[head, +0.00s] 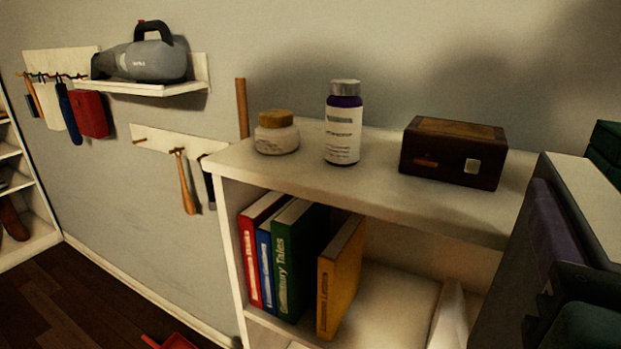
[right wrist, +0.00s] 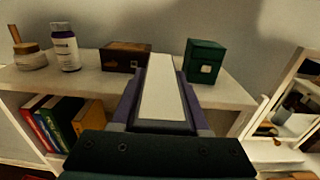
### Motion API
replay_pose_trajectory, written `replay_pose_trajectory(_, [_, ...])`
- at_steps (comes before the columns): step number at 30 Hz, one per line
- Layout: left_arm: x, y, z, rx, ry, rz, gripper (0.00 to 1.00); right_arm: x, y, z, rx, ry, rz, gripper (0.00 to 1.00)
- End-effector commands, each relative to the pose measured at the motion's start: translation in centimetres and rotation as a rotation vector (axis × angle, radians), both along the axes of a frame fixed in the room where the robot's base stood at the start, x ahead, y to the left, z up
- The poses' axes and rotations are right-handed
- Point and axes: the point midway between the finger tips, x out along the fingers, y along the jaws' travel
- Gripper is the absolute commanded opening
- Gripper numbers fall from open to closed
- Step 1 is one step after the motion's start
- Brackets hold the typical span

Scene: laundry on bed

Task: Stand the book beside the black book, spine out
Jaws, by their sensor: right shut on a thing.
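My right gripper (right wrist: 160,112) is shut on a book (right wrist: 162,85), which shows as a long cream face between the purple finger pads. In the head view, the held book's pale edge (head: 585,195) is at the right side, level with the shelf top and right of the standing books; its spine lettering cannot be seen. Inside the shelf stand a red book (head: 249,262), a blue book (head: 264,270), a green book (head: 286,265) and a yellow book (head: 339,275). A dark area shows between green and yellow; I cannot tell if it is the black book or a shaded cover. My left gripper is out of view.
A green box (right wrist: 204,60) stands farther right. The shelf floor (head: 400,300) right of the yellow book has bare room.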

Motion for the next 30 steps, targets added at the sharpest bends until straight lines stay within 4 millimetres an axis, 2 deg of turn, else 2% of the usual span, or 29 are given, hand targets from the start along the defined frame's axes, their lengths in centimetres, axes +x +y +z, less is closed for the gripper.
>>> replay_pose_trajectory(1, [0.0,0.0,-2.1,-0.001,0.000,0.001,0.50,0.0,0.0,-2.1,-0.001,-0.003,-0.001,0.00])
replay_pose_trajectory(11, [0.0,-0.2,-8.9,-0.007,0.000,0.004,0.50,0.0,-0.2,-9.7,-0.002,-0.003,-0.005,0.00])
replay_pose_trajectory(17, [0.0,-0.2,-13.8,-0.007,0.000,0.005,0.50,0.0,-0.3,-15.1,-0.002,-0.003,-0.005,0.00])
replay_pose_trajectory(30, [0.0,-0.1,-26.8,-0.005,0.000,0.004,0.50,-0.1,-0.6,-29.7,-0.001,-0.003,-0.009,0.00])
